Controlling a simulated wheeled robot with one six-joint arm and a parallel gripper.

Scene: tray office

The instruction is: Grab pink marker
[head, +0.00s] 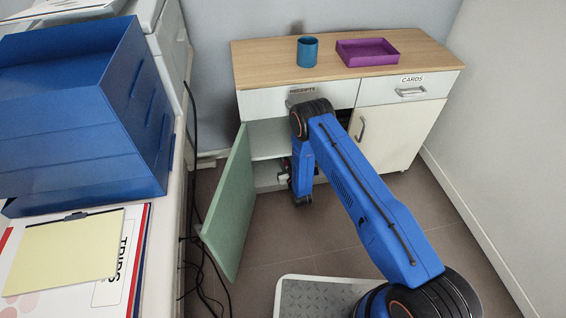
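No pink marker can be made out in the head view. My blue arm reaches down to the open left compartment of the low cabinet (403,130). My gripper (283,172) is at the compartment's opening, beside the inner edge of the green door (229,210). It is small and partly hidden by my wrist, so I cannot tell whether it is open or holds anything. Much of the compartment's inside is hidden behind my arm; part of a white shelf (266,140) shows.
A teal cup (307,51) and a purple tray (367,58) stand on the cabinet top. The green door swings out into the floor space. A desk with a blue organiser (80,120) and a clipboard (65,250) is at left. Black cables hang beside it.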

